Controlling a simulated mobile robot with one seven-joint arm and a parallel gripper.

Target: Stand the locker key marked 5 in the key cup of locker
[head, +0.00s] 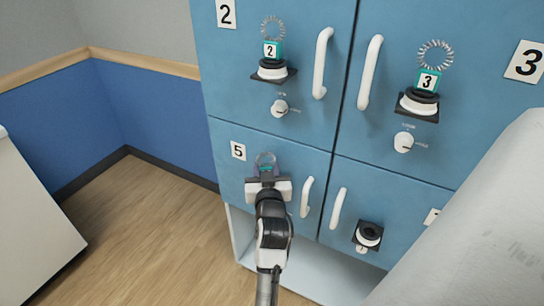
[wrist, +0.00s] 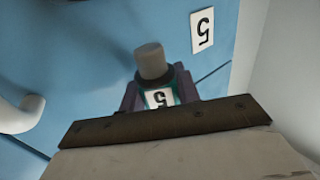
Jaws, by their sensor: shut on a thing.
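A bare grey cylinder, seemingly the key's lower end, sticks out past the tag. My gripper (head: 267,176) is close to the door, right of the number 5 plate (head: 238,150). I cannot make out locker 5's cup; my gripper covers that area.
Keys 2 (head: 271,50) and 3 (head: 428,82) stand in cups on the upper doors. An empty-looking cup (head: 369,234) is on the lower right door. White handles (head: 307,197) stick out nearby. A white cabinet (head: 30,220) stands left; the floor between is clear.

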